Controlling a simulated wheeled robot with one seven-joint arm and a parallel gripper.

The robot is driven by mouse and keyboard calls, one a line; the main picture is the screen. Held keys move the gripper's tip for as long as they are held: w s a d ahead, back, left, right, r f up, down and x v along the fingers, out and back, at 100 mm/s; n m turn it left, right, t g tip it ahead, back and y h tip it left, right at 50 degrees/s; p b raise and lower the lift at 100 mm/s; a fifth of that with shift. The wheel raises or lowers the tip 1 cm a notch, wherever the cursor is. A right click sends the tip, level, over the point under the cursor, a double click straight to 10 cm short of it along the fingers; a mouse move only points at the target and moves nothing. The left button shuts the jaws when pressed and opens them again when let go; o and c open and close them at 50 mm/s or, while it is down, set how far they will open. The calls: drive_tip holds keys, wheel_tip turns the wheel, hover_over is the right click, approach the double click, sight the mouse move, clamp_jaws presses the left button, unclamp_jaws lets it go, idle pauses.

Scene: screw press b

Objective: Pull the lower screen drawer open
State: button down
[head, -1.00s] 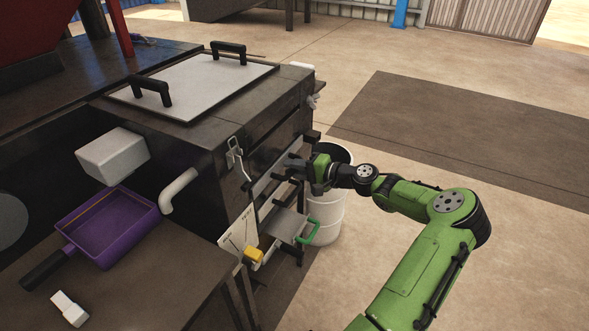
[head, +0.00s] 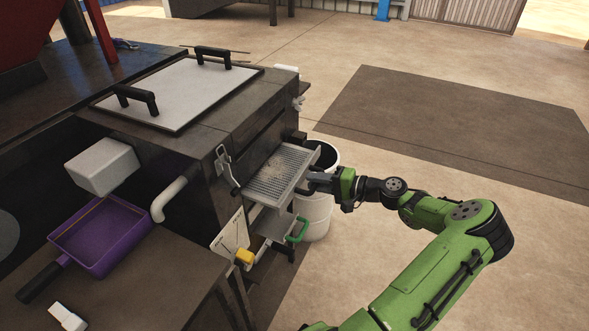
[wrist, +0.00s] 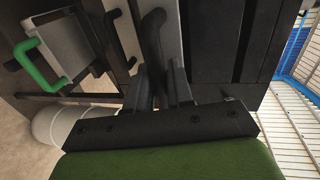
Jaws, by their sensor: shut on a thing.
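A screen drawer (head: 277,178) with a perforated metal face sticks out of the dark machine's right side in the head view, above a shelf with a green handle (head: 298,230). My gripper (head: 318,182) is at the drawer's outer end. In the wrist view my gripper (wrist: 160,88) is closed around a black bar handle (wrist: 152,38) on a pale metal front. My fingers hide part of the handle. Another dark handle (wrist: 115,40) lies beside it, on the side toward the green handle.
A white drum (head: 318,214) stands on the floor close behind the drawer and my gripper. A yellow knob (head: 245,257) and a white plate (head: 230,237) are at the machine's near corner. A purple pan (head: 98,236) lies on the left bench. Floor on the right is open.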

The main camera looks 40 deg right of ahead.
drive_tip(key=f+p+v, duration=0.1)
drive_tip(key=v, duration=0.7)
drive_tip(key=shift+s+f+p, duration=0.2)
drive_tip(key=shift+f+p, duration=0.2)
drive_tip(key=c, duration=1.2)
unclamp_jaws()
drive_tip(key=shift+o, duration=0.2)
drive_tip(key=p+v, duration=0.3)
drive_tip(key=v, duration=1.2)
drive_tip(key=shift+s, duration=0.3)
drive_tip(key=shift+r, duration=0.1)
